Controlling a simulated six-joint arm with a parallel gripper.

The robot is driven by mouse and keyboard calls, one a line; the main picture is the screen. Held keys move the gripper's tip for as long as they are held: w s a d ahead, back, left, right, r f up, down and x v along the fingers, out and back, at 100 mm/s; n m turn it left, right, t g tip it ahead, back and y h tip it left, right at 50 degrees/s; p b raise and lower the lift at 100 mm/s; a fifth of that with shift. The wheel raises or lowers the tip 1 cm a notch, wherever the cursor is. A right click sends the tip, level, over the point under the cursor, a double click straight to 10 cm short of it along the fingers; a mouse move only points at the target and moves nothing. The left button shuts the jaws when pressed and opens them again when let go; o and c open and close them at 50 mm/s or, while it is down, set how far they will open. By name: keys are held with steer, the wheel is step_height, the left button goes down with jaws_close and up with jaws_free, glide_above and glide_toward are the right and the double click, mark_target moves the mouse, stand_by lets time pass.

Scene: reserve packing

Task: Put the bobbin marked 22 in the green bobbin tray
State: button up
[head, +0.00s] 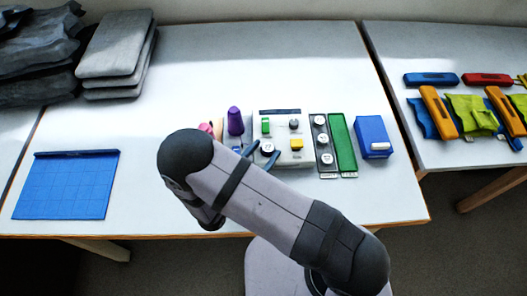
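The green bobbin tray (342,143) is a long narrow strip right of the middle of the table, and looks empty. A dark tray (312,125) lies directly left of it, holding three round white-topped bobbins: far (320,120), middle (323,138) and near (327,159). Another white-topped bobbin (268,147) is on the pale stand to the left. Their marks are too small to read, so I cannot tell which is 22. My arm crosses the front and hides my gripper's fingers. Two blue-grey prongs show behind it by the stand; I cannot tell what they are.
The pale stand (283,124) carries small green, yellow and dark pieces. A purple cone (235,121) stands left of it, a blue box (373,137) right of the green tray. A blue mat (66,185) lies at left, grey pads (116,45) behind. The back middle is clear.

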steer(key=b+v, duration=0.1)
steer(key=v, duration=0.3)
steer(key=b+v, duration=0.1)
steer(key=v, duration=0.1)
steer(key=shift+a+f+b, duration=0.25)
steer(key=shift+a+b, duration=0.1)
steer(key=shift+o, duration=0.5)
steer(key=shift+s+a+r, duration=0.15)
steer(key=shift+s+a, duration=0.1)
steer(key=shift+s, duration=0.2)
